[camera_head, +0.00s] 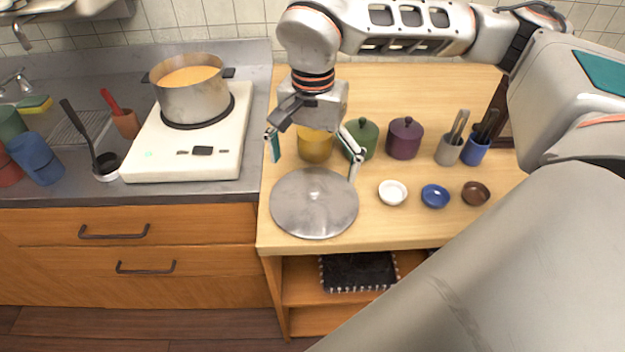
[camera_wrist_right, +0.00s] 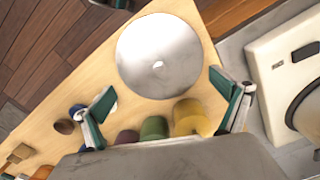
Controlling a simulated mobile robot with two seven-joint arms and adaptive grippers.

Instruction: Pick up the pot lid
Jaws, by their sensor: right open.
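The pot lid (camera_head: 302,212) is a round, flat grey metal disc lying on the wooden counter near its front left corner. It also shows in the right wrist view (camera_wrist_right: 150,70), with a small pale knob at its middle. My right gripper (camera_head: 315,161) is open and empty above the counter, over the lid's far side, fingers pointing down. In the right wrist view its fingers (camera_wrist_right: 168,98) are spread wide, with the lid ahead of and between them. A steel pot (camera_head: 196,104) with orange soup stands open on the white stove. My left gripper is out of view.
Yellow, green (camera_head: 366,138) and purple (camera_head: 405,138) canisters stand behind the lid. White (camera_head: 393,192), blue (camera_head: 435,196) and brown (camera_head: 475,193) bowls sit to its right. Utensil cups (camera_head: 449,151) stand further right. The stove (camera_head: 220,160) is at left.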

